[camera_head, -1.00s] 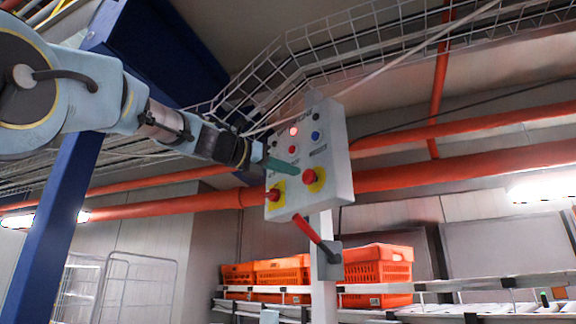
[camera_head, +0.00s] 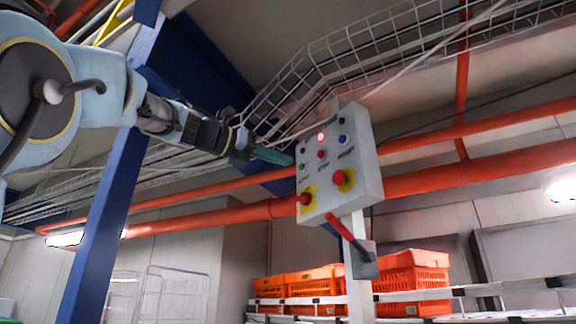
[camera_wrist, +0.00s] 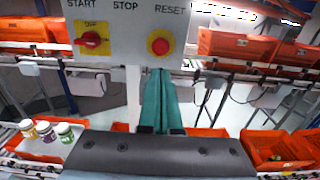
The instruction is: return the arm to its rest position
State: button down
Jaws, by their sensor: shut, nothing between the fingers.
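My gripper (camera_head: 275,156) has teal fingers and is at the end of my arm, which reaches in from the left in the head view. The fingers are shut and empty, pointing toward the left edge of the grey control box (camera_head: 362,160). I cannot tell the exact gap to the box. In the wrist view the closed teal fingers (camera_wrist: 158,100) point up at the lower part of the control box (camera_wrist: 130,52), below its "STOP" and "RESET" labels. A red knob on yellow (camera_wrist: 92,40) and a red button on yellow (camera_wrist: 160,46) show there.
A red-handled lever (camera_head: 345,232) sits under the box on its post. A blue column (camera_head: 110,220) stands near my arm. Wire cable trays (camera_head: 330,60) and orange pipes (camera_head: 480,170) run behind. Orange totes (camera_head: 412,268) sit on a rack; jars (camera_wrist: 46,131) stand lower left.

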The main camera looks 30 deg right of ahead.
dwell(0.5)
jog(key=w+a+f+t+y, duration=0.2)
jog(key=w+f, duration=0.4)
jog(key=f, duration=0.3)
jog(key=w+a+f+t+y, duration=0.1)
jog(key=w+f+t+y, duration=0.15)
jog(key=w+f, duration=0.6)
jog(key=w+a+f+m+y, duration=0.25)
jog(key=a+f, duration=0.25)
jog(key=f, duration=0.6)
jog(key=w+a+f+m+y, duration=0.1)
jog(key=a+f+m+y, duration=0.3)
jog(key=f, duration=0.8)
jog(key=s+a+f+m+g+y, duration=0.1)
jog(key=s+a+f+m+y, duration=0.15)
jog(key=a+f, duration=0.55)
jog(key=s+a+f+m+g+y, duration=0.1)
jog(key=s+a+f+m+y, duration=0.15)
jog(key=a+f, duration=0.6)
jog(key=s+a+f+m+g+y, duration=0.1)
jog(key=s+a+f+m, duration=0.2)
jog(key=s+f+m, duration=0.1)
jog(key=s+a+f+m+g, duration=0.1)
jog(key=s+a+f+m, duration=0.2)
jog(key=s+f, duration=0.4)
notch_tip(320, 180, down, 2)
jog(key=shift+s+a+f+m+y, duration=0.15)
jog(key=shift+a+m+y, duration=0.1)
jog(key=shift+m+y, duration=0.25)
